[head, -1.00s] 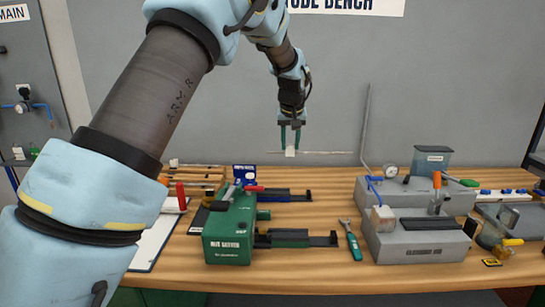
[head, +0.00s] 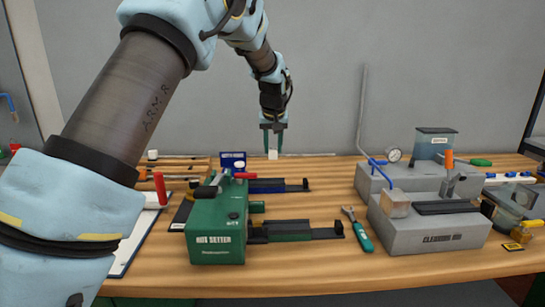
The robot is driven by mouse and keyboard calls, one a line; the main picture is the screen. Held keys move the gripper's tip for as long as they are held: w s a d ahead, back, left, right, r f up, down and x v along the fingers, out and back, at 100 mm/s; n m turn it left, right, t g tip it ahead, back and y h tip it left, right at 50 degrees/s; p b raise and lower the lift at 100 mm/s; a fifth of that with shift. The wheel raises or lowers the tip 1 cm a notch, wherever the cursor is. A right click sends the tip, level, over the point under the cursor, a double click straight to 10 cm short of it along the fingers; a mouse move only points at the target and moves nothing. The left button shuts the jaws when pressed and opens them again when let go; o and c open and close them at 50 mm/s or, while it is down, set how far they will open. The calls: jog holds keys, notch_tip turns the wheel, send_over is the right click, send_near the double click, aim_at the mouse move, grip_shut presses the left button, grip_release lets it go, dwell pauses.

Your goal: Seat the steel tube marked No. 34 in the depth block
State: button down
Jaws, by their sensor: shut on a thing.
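My gripper (head: 273,146) points down over the back of the bench, shut on a thin steel tube (head: 310,154). The tube lies level, crosswise in the picture, with a small white tag (head: 272,154) between the fingertips. Its number is too small to read, and its left part is hard to separate from the bench's back edge. I cannot tell for certain which fixture is the depth block. A small blue block with white lettering (head: 232,161) stands behind the green setter, apart from the tube; its lettering is unclear.
The green setter (head: 217,236) with black slide rails (head: 292,231) stands in front. A grey cleaning unit (head: 425,235) and upright rod (head: 362,105) stand farther right. A clipboard (head: 128,246) lies at left.

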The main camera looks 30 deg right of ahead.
jog(key=shift+f+b, duration=1.6)
jog(key=shift+f, duration=0.95)
jog(key=shift+s+f, duration=0.15)
jog(key=shift+f, duration=0.25)
jog(key=shift+f+b, duration=0.55)
jog(key=shift+f, duration=0.05)
jog(key=shift+f+b, duration=0.35)
jog(key=shift+f, duration=0.25)
jog(key=shift+a, duration=0.35)
jog(key=shift+w+a, duration=0.3)
jog(key=shift+w+a, duration=0.15)
jog(key=shift+a, duration=0.2)
jog(key=shift+w+a, duration=0.15)
jog(key=shift+a, duration=0.2)
jog(key=shift+w+a, duration=0.15)
jog(key=shift+a, duration=0.15)
